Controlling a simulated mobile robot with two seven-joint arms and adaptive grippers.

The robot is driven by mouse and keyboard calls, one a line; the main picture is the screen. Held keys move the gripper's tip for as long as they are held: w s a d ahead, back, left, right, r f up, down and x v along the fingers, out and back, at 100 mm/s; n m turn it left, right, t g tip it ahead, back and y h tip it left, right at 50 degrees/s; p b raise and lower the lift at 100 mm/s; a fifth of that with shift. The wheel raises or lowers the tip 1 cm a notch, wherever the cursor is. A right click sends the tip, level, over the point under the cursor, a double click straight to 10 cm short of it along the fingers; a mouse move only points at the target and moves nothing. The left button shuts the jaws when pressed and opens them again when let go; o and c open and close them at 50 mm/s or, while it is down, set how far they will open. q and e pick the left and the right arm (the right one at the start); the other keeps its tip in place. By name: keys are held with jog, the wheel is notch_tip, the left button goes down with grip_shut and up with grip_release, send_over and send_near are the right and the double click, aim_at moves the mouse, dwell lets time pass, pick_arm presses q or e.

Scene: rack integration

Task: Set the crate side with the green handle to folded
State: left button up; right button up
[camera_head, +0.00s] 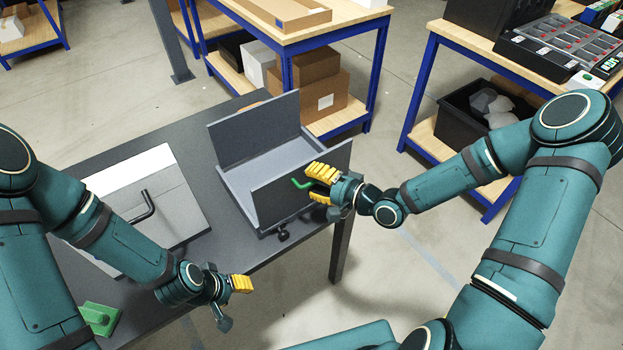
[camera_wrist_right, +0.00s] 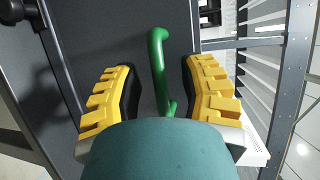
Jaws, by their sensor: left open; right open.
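The grey crate (camera_head: 236,188) stands on the dark table, with its back side and its near side panel (camera_head: 285,196) both upright. The green handle (camera_head: 301,184) is on the near side panel, toward its right end. My right gripper (camera_head: 318,184) is open at this handle; in the right wrist view the green handle (camera_wrist_right: 159,72) lies between the two yellow fingers, with a gap on each side. My left gripper (camera_head: 233,299) is open and empty, in front of the table's near edge, away from the crate.
A light grey box with a black handle (camera_head: 150,208) lies on the table left of the crate. A green block (camera_head: 100,318) sits at the near left. Wooden benches with blue frames (camera_head: 372,70) stand behind and at the right.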

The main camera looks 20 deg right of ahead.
jog(key=shift+o, duration=0.2)
grip_shut()
